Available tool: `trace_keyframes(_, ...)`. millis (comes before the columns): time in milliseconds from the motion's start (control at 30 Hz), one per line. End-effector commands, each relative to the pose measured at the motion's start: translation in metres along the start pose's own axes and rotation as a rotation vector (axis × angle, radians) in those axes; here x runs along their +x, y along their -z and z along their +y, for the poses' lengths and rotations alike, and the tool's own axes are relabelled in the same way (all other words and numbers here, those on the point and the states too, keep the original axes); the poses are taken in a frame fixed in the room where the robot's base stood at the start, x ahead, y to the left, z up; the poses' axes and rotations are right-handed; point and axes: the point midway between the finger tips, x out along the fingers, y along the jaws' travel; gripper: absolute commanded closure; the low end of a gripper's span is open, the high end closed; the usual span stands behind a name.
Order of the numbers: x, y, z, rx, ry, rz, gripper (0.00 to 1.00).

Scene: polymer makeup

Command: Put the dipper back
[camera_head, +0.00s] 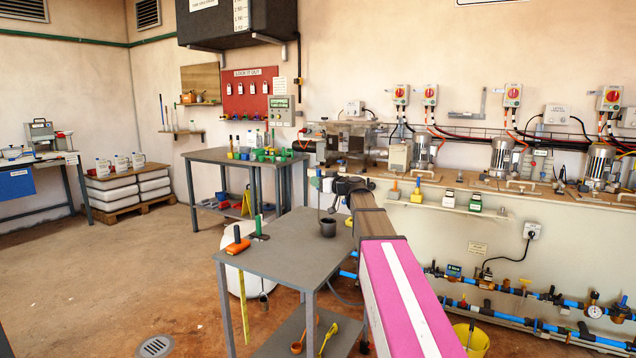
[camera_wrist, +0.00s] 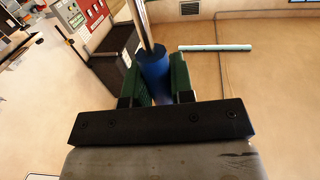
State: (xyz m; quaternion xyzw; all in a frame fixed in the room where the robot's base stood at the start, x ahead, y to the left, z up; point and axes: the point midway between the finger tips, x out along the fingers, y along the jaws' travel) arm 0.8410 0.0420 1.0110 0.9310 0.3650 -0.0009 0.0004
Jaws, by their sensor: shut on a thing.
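My gripper (camera_head: 326,185) is above the back right part of the near grey table (camera_head: 290,262). In the wrist view its green finger pads (camera_wrist: 155,82) are shut on the blue handle (camera_wrist: 154,66) of the dipper. The dipper's thin metal rod (camera_wrist: 144,22) runs from the handle out of the top of that view. In the head view a thin rod (camera_head: 318,204) shows below my gripper; its lower end is hard to make out. A dark cup (camera_head: 328,228) stands on the table just below. I cannot tell whether the dipper touches it.
An orange-handled tool (camera_head: 238,246) and a green-handled one (camera_head: 260,232) sit at the near table's left edge. Yellow and orange ladles (camera_head: 328,338) lie on its lower shelf. A second grey table (camera_head: 215,156) with small coloured items stands behind. Floor on the left is clear.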

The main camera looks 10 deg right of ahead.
Motion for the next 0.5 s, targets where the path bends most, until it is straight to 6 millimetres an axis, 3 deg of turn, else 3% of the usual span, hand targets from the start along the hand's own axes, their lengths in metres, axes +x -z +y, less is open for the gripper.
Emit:
trace_keyframes(233, 0.0001, -0.0026, 0.0000, 0.000, 0.000, 0.000, 1.00)
trace_keyframes(267, 0.0001, -0.0024, 0.0000, 0.000, 0.000, 0.000, 0.68)
trace_keyframes(300, 0.0001, -0.0022, 0.0001, 0.000, 0.000, 0.000, 0.55)
trace_keyframes(500, 0.0001, -0.0020, 0.0000, 0.000, 0.000, 0.000, 0.52)
